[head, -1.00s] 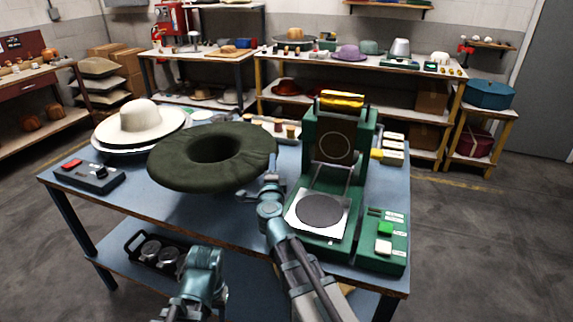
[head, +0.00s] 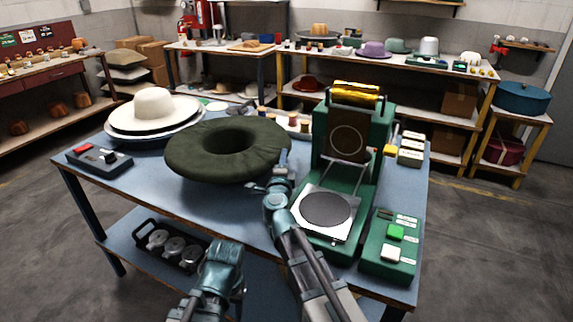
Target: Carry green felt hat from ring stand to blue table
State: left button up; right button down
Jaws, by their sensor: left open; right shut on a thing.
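The green felt hat (head: 195,160) is dark, with a wide thick brim and a round hollow in the middle facing up. It is over the back middle of the blue table (head: 215,215); I cannot tell whether its underside touches the top. My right gripper (head: 282,168) is shut on the hat's right edge. My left gripper (head: 238,290) is open and empty, low in front of the table's front edge, well away from the hat; its fingers are hard to make out. I cannot make out a ring stand.
A cream hat (head: 155,105) sits at the table's back left, just beside the green hat. A control box (head: 98,158) is at the left. A green press (head: 350,150) and a button box (head: 392,245) stand at the right. A tray (head: 150,228) is on the lower shelf.

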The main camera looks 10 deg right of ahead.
jog(key=c, duration=0.5)
grip_release()
jog(key=v, duration=0.7)
jog(key=shift+s+a+r, duration=0.1)
jog(key=shift+s, duration=0.2)
